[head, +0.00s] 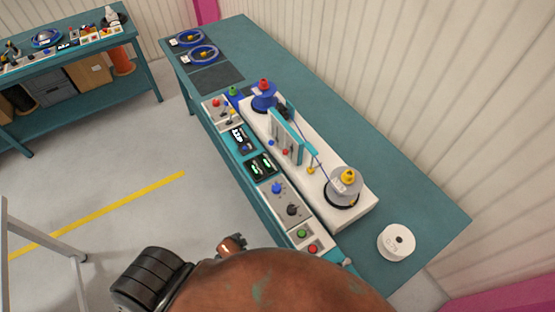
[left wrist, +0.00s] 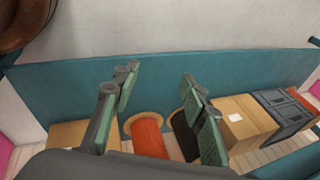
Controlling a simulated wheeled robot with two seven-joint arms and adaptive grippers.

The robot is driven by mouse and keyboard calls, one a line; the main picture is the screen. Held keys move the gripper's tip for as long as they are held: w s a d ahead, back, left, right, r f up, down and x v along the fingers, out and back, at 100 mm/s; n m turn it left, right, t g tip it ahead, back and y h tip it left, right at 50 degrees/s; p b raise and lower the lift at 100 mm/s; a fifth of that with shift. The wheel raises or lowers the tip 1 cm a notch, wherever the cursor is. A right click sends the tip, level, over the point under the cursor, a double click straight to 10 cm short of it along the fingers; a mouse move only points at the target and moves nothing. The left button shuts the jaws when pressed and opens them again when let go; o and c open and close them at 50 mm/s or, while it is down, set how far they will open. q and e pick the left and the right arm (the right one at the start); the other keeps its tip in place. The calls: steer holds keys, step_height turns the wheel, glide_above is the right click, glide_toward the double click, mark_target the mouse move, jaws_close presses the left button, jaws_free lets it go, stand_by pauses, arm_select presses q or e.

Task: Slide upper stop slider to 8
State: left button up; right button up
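The cable winding machine (head: 330,170) stands on the teal workbench, with a blue reel (head: 264,98) at its far end and a grey reel (head: 345,184) at its near end. Between them is an upright teal-framed guide unit (head: 286,136) with small red and blue knobs at its foot. The upper stop slider and its scale are too small to make out. My left gripper (left wrist: 159,98) is open and empty in the left wrist view, its green-padded fingers apart, far from the machine and facing a shelf. My right gripper does not show.
A control strip with knobs and buttons (head: 290,207) runs along the workbench's front edge (head: 262,200). A white spool (head: 396,242) lies at the near end. Another table (head: 90,93) stands at the left. Cardboard boxes (left wrist: 245,120) and an orange spool (left wrist: 149,138) show beyond the left fingers.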

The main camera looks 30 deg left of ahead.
mark_target(284, 154)
arm_select(q)
steer(key=w+r+m+t+y+p, duration=0.1)
steer(key=w+r+m+p, duration=0.2)
steer(key=r, duration=0.8)
steer(key=w+r+m+t, duration=0.25)
steer(key=w+r, duration=0.35)
steer(key=r, duration=0.4)
steer(key=w+r+m+t+y+p, duration=0.15)
steer(key=w+r+m, duration=0.25)
steer(key=r, duration=0.7)
steer(key=w+d+r+m+t+h, duration=0.1)
steer(key=w+d+r+m+t, duration=0.1)
steer(key=w+d+r+m, duration=0.5)
steer(key=w+r+m+t+h, duration=0.15)
steer(key=w+m, duration=0.35)
steer(key=m, duration=0.7)
steer(key=shift+t, duration=0.35)
steer(key=x, duration=0.3)
steer(key=f+x, duration=0.1)
steer(key=x, duration=0.3)
steer(key=shift+p, duration=0.35)
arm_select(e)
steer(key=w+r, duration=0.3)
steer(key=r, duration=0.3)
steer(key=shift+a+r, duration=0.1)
